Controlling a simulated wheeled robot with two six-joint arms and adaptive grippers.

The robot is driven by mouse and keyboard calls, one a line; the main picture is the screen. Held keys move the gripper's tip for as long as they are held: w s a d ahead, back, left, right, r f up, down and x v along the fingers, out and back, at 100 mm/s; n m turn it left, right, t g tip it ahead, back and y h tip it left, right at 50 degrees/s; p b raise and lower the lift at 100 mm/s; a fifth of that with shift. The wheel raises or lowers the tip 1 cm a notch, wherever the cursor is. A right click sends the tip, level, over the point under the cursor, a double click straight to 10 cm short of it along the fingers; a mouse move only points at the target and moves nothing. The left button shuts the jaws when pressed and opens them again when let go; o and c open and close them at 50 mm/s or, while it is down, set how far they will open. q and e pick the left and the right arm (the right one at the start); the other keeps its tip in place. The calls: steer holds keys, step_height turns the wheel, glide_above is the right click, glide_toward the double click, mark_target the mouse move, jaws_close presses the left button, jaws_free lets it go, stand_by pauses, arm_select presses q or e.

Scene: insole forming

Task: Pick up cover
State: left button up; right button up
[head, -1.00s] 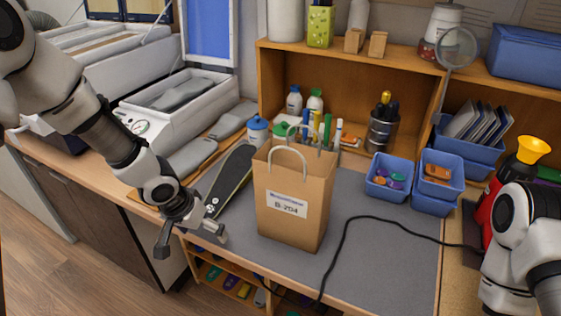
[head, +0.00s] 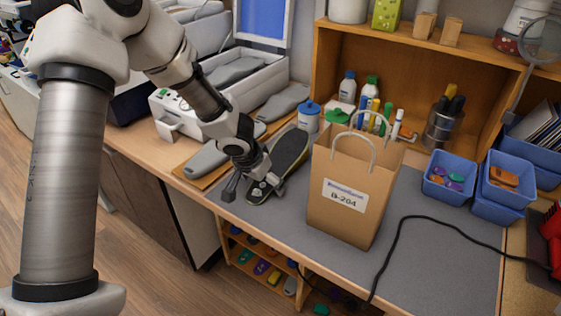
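A long dark sole-shaped piece with a lighter rim, which I take as the cover (head: 292,149), lies flat on the grey mat left of the paper bag. Its near end has small round marks. My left gripper (head: 252,187) is open, with its two fingers spread around this near end, one on each side. I cannot tell whether the fingers touch it. The gripper and wrist hide part of the cover's left side. My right gripper is not in view.
A brown paper bag (head: 344,218) labelled B-204 stands close right of the cover. Grey insoles (head: 205,160) lie on a board to the left, by a white open machine (head: 170,120). A black cable (head: 440,218) crosses the mat. Blue bins (head: 447,180) stand right.

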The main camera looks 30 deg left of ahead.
arm_select(q)
steer(key=c, duration=0.6)
step_height(320, 180, up, 18)
steer(key=p, duration=0.8)
